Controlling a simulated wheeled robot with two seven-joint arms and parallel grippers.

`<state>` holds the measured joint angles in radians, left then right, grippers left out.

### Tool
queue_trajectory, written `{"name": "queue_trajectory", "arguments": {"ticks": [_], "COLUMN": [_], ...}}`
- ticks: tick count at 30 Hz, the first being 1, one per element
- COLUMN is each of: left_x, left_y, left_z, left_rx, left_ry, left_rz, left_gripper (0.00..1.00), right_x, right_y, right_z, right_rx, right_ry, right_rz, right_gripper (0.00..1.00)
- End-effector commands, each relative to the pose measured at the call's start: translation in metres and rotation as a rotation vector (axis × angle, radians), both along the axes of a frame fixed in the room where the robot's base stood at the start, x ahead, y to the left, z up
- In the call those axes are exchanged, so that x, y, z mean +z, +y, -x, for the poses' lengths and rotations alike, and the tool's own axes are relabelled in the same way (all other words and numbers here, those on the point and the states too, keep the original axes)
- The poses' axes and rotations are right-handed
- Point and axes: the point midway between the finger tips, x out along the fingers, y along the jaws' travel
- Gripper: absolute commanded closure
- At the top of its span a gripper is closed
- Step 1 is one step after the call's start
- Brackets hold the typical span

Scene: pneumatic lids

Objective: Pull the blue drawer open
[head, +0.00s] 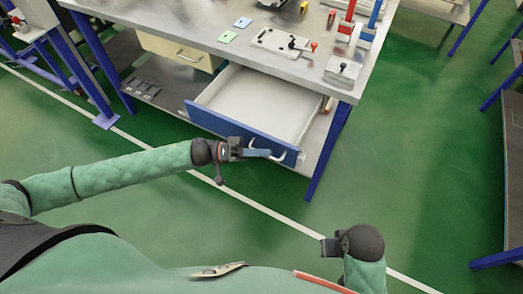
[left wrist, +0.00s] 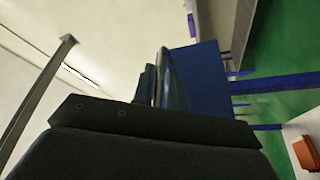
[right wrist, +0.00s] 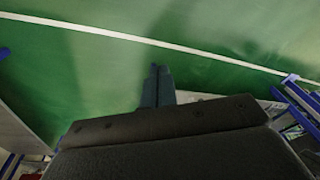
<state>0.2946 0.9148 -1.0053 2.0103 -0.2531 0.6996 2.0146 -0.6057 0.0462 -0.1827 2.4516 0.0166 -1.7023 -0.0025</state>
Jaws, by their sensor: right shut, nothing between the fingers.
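The blue drawer (head: 240,132) is under the workbench and stands well out, its white inside showing empty. A pale curved handle (head: 279,156) sits on its blue front, and part of the handle is hidden by my gripper. My left gripper (head: 262,153) is at this handle and appears shut on it. In the left wrist view the handle (left wrist: 166,80) shows as a shiny bar at the fingers, with the blue front (left wrist: 203,70) beyond. My right gripper (head: 328,248) is shut and empty, low over the floor; its fingers (right wrist: 157,86) are together in the right wrist view.
A beige drawer (head: 178,50) with a grey handle is shut, left of the blue one. The workbench top (head: 215,15) bears fixtures, coloured plates and red and blue cylinders. A blue table leg (head: 327,150) stands right of the drawer.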

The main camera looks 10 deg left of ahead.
Motion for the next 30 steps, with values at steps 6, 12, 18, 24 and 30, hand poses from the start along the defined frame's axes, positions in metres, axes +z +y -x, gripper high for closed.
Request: {"name": "queue_trajectory", "arguments": {"ticks": [6,12,18,24,30], "left_x": [0.000,-0.001,-0.008,-0.014,-0.017], "left_y": [0.000,0.002,0.024,0.054,0.073], "left_z": [0.000,0.000,0.001,0.002,0.002], "left_rx": [0.000,0.000,0.001,0.001,0.000], "left_ry": [0.000,0.000,0.001,0.000,0.001], "left_rz": [0.000,0.000,-0.003,-0.002,-0.001], "left_gripper": [0.69,0.69,0.69,0.69,0.69], "right_x": [-0.001,-0.002,-0.009,-0.019,-0.030], "right_y": [0.001,0.001,0.005,0.016,0.025], "right_z": [0.001,0.000,-0.003,-0.009,-0.011], "right_rx": [-0.001,-0.001,0.004,0.016,0.032], "right_ry": [0.001,0.000,-0.022,-0.056,-0.071], "right_rz": [-0.002,-0.002,-0.015,-0.038,-0.057], "right_gripper": [1.00,1.00,1.00,1.00,1.00]}}
